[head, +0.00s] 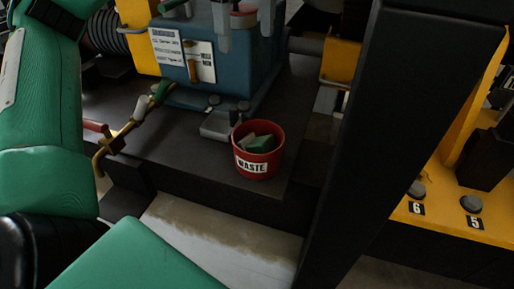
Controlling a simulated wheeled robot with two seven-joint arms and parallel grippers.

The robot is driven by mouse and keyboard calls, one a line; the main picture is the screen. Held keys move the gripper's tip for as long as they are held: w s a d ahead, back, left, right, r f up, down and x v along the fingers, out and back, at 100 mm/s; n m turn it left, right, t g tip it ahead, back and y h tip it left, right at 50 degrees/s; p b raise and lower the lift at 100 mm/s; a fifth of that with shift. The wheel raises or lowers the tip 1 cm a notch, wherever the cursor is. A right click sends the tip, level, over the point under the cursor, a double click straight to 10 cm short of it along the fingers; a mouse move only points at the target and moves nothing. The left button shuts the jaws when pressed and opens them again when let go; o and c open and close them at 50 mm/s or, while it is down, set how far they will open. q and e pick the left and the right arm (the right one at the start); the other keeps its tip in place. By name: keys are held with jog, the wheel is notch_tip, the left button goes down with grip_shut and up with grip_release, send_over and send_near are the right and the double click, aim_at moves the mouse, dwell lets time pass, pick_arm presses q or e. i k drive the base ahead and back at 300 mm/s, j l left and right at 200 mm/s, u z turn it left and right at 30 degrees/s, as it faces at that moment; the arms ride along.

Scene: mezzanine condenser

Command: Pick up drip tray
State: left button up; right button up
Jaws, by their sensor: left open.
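I cannot single out the drip tray with certainty. A small grey metal piece (220,125) lies on the dark platform at the foot of the blue machine housing (240,70), left of the red bin; I cannot tell whether it is the tray. My left gripper (236,26) seems to show at the top edge as two pale grey fingers pointing down in front of the blue housing. They are apart, and most of the hand is cut off. A red rounded thing (243,17) shows behind them, partly hidden. My right gripper is not in view.
A red bin (258,158) labelled WASTE, with crumpled rags, stands on the dark platform (185,150). A brass pipe (119,138) with a red handle (96,126) is at left. A thick black post (365,130) rises at right, beside a yellow panel (440,222) marked 6 and 5.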

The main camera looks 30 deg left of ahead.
aim_at(220, 125)
jog(key=k, duration=1.5)
